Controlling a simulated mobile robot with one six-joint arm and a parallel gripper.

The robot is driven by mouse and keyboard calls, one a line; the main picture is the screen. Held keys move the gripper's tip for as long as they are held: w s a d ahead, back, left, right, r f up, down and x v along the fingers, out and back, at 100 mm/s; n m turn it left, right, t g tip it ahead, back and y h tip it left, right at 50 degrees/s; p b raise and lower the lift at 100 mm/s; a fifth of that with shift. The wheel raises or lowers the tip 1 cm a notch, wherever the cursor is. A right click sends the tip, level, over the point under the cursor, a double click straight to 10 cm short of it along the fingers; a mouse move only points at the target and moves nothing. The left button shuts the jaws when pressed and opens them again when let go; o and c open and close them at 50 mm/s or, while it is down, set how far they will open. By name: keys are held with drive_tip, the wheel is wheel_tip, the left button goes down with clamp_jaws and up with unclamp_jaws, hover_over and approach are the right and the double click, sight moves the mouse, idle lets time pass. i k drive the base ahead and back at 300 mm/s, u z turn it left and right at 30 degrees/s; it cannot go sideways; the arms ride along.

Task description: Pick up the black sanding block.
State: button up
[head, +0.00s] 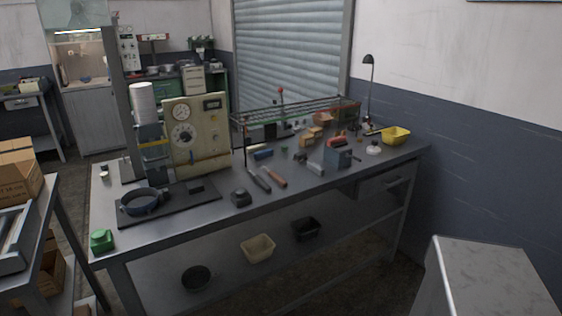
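A small dark block with a raised top (241,198) sits on the grey workbench (222,213) near its front edge, right of a flat dark mat (170,212). It looks like the black sanding block, but it is too small to be sure. A smaller black piece (196,187) lies on the mat, beside a round dark blue pan (141,202). My gripper is not in view.
A green object (102,240) stands at the bench's front left corner. Hand tools (273,177) lie right of the dark block. A gauge panel (196,135) and wire rack (292,115) stand behind. A grey cabinet (485,275) is at the lower right.

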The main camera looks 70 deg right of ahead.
sight(301, 156)
drive_tip(key=u, duration=0.25)
drive_tip(key=k, duration=2.3)
drive_tip(key=z, duration=0.6)
drive_tip(key=i, duration=1)
drive_tip(key=u, duration=0.05)
